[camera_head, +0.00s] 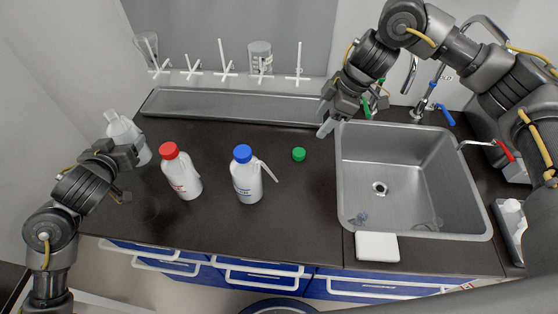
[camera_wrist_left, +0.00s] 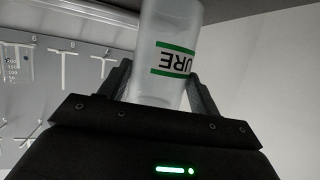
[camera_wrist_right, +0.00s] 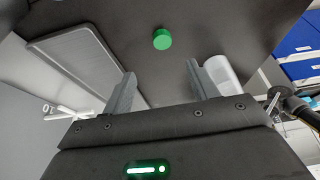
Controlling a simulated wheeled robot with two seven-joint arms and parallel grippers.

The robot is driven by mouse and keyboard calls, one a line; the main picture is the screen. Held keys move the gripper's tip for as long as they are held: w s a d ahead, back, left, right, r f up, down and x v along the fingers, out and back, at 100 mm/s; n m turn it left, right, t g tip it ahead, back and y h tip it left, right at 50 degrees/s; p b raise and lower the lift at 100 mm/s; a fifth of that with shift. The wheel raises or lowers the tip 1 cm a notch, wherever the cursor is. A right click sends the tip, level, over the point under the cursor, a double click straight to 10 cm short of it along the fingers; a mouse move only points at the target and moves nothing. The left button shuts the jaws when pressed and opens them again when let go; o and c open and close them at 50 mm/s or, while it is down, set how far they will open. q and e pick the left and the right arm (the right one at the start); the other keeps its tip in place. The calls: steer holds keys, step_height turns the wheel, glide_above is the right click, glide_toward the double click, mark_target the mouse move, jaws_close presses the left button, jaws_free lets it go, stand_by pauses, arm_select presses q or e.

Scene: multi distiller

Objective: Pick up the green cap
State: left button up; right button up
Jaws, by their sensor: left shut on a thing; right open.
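The green cap (camera_head: 299,154) lies on the dark counter between the blue-capped bottle and the sink. It also shows in the right wrist view (camera_wrist_right: 162,39), ahead of and between the fingers. My right gripper (camera_head: 325,120) is open and empty, above the counter near the sink's upper left corner, apart from the cap. My left gripper (camera_head: 128,165) is shut on a white bottle (camera_head: 122,130) at the left of the counter. In the left wrist view this bottle (camera_wrist_left: 165,50) has a green-striped label and sits between the fingers. Its top is cut off there.
A red-capped bottle (camera_head: 181,172) and a blue-capped bottle (camera_head: 246,176) with a side spout stand on the counter. A metal tray (camera_head: 235,105) runs along the back. The sink (camera_head: 415,165) is at right, with a white block (camera_head: 377,246) before it. Counter around the cap is clear.

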arm_select(q)
steer(key=shift+a+f, duration=0.2)
steer(key=shift+d+r+p, duration=0.1)
steer(key=shift+r+p, duration=0.25)
arm_select(e)
glide_above(300, 152)
steer(key=d, duration=0.2)
steer(key=f, duration=0.6)
steer(key=shift+w+d+f, duration=0.1)
steer(key=shift+d+f, duration=0.1)
steer(key=shift+f, duration=0.1)
arm_select(q)
steer(key=shift+r, duration=0.25)
arm_select(e)
steer(key=shift+a+f, duration=0.1)
steer(key=shift+f, duration=0.25)
arm_select(q)
steer(key=shift+r+p, duration=0.45)
steer(key=shift+p, duration=0.25)
arm_select(e)
steer(key=x, duration=0.3)
steer(key=shift+s+f, duration=0.3)
steer(key=shift+a+f, duration=0.25)
steer(key=shift+f, duration=0.25)
steer(key=c, duration=1.1)
steer(key=shift+c, duration=0.2)
steer(key=shift+r, duration=0.15)
